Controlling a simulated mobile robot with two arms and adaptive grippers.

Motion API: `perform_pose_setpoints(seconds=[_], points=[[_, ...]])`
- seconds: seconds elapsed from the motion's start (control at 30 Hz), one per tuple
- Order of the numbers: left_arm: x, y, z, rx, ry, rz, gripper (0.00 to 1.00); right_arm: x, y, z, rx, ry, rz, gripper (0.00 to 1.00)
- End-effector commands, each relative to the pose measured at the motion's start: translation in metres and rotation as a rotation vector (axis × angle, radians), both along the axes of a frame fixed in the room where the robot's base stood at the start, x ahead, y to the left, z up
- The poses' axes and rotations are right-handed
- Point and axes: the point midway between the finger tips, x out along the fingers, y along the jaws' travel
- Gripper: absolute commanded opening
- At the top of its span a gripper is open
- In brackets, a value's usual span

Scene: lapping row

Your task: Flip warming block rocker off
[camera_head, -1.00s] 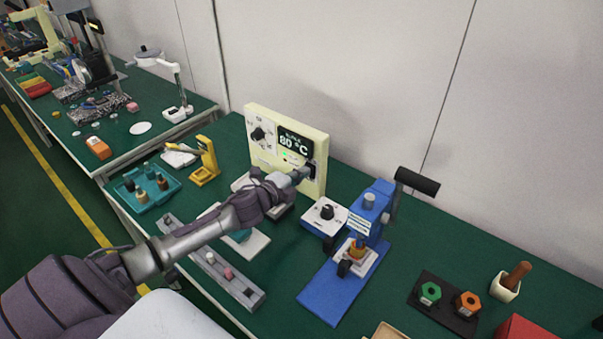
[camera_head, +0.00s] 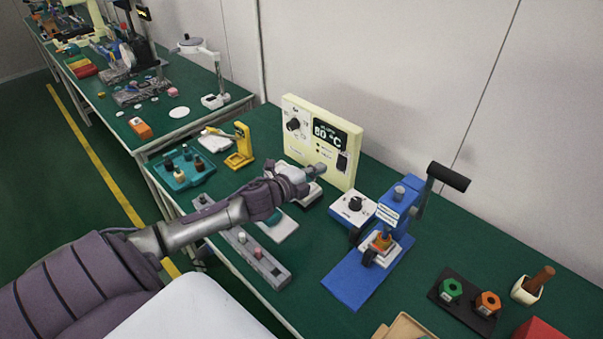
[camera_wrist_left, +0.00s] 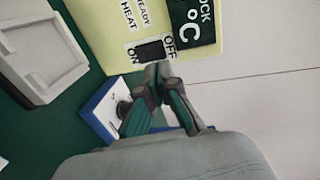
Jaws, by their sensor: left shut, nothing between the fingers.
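The warming block's cream panel (camera_head: 298,130) stands upright at the back of the green bench, with a dark 80 °C display (camera_head: 331,133) and a knob. Its black rocker (camera_head: 342,163) is at the panel's lower right. In the left wrist view the rocker (camera_wrist_left: 150,50) sits between the ON and OFF labels. No green light shows lit on the panel now. My left gripper (camera_head: 318,171) is shut and empty, in front of the panel and beside the rocker. Its fingertips (camera_wrist_left: 158,72) show just below the rocker in the wrist view, apparently apart from it.
A white box with a knob (camera_head: 354,206) and a blue press (camera_head: 385,240) stand to the right. A yellow stand (camera_head: 242,145) and a teal tray (camera_head: 181,178) are to the left. A grey rail (camera_head: 262,262) lies under my arm.

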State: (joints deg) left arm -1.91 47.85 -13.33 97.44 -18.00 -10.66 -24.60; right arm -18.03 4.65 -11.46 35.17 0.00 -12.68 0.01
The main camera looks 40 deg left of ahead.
Motion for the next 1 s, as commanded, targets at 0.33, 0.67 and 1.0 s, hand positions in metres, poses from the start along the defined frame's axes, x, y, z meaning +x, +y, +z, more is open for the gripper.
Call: perform_pose_setpoints(seconds=[0.33, 0.67, 1.0], points=[[-0.048, 0.003, 0.021, 0.000, 0.002, -0.002, 0.00, 0.029, 0.001, -0.002, 0.003, -0.041, 0.000, 0.45], [-0.057, 0.004, 0.027, 0.001, -0.001, -0.001, 0.00, 0.011, 0.001, -0.004, 0.002, -0.016, -0.001, 0.45], [-0.056, 0.004, 0.027, 0.000, 0.000, -0.001, 0.00, 0.012, 0.001, -0.004, 0.002, -0.016, -0.001, 0.45]])
